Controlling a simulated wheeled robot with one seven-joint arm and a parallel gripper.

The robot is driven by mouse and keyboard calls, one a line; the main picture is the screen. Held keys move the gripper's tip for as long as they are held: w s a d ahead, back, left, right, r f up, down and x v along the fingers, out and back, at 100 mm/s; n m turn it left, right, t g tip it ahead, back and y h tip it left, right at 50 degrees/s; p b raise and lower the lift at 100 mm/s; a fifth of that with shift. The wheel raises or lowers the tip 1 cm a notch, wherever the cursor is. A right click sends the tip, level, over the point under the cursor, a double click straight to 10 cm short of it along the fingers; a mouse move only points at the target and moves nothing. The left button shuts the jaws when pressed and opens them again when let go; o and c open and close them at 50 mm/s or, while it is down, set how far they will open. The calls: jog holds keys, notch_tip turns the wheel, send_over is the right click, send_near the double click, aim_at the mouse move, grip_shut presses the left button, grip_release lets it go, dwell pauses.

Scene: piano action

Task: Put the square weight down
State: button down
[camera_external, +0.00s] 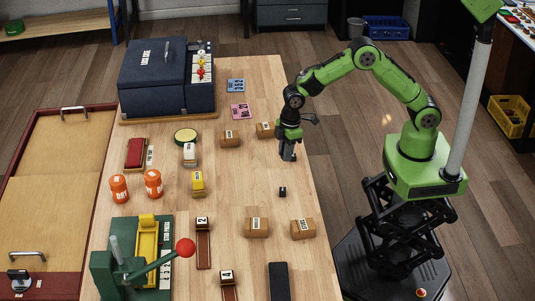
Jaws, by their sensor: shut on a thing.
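My gripper (288,156) points down near the right edge of the wooden table, in the upper half of the tabletop. Its grey fingers are shut on what I take to be the square weight, which is too small and too covered by the fingers to make out. I cannot tell whether it touches the table. A small black block (282,192) stands on the table just below my gripper in the picture, apart from it.
A yellow block (198,184), orange canisters (153,183) and a red-knobbed lever press (130,265) stand left. The tabletop around the black block is clear.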

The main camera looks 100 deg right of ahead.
jog(key=r, duration=0.2)
jog(key=shift+w+a+r, duration=0.1)
jog(key=shift+w+r, duration=0.2)
jog(key=shift+r, duration=0.05)
jog(key=w, duration=0.2)
jog(key=p, duration=0.3)
send_over(251, 194)
jog(key=f+b, duration=0.1)
jog(key=f, duration=0.2)
jog(key=f+b, duration=0.1)
jog(key=f, duration=0.6)
jog(key=shift+s+d+b, duration=0.2)
jog(key=shift+s+b, duration=0.05)
jog(key=shift+b, duration=0.15)
jog(key=shift+f, duration=0.15)
jog(key=c, duration=1)
grip_release()
jog(key=shift+c, duration=0.2)
jog(key=shift+o, duration=0.3)
